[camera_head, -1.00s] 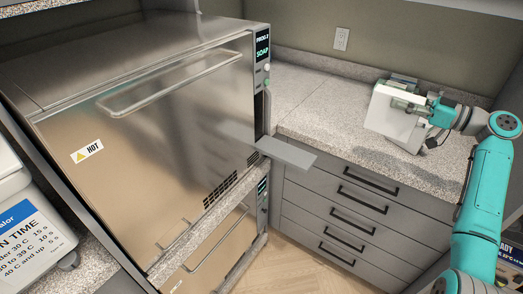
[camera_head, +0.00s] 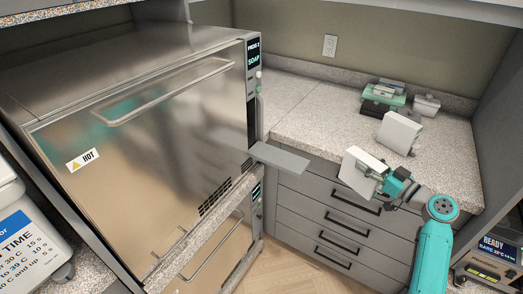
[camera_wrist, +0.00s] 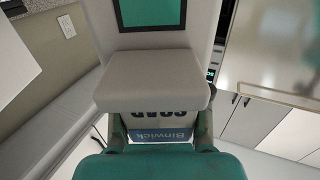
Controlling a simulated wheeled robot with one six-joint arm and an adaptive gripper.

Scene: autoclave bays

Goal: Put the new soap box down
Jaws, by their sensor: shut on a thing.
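The soap box is a pale box (camera_head: 358,172) in my gripper (camera_head: 378,181), held in front of the right counter's front edge, above the drawers. In the wrist view the box (camera_wrist: 155,80) fills the middle, its "SOAP" and "Binwick" lettering upside down between the fingers of my gripper (camera_wrist: 160,118). My gripper is shut on it. The box looks tilted in the head view. Its underside and what lies directly below it are partly hidden.
A similar white block (camera_head: 399,133) stands on the speckled counter (camera_head: 330,110), with a green and dark stack (camera_head: 384,97) behind it. A grey shelf (camera_head: 280,158) juts from the steel autoclave (camera_head: 150,110) marked HOT. The counter's left part is clear.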

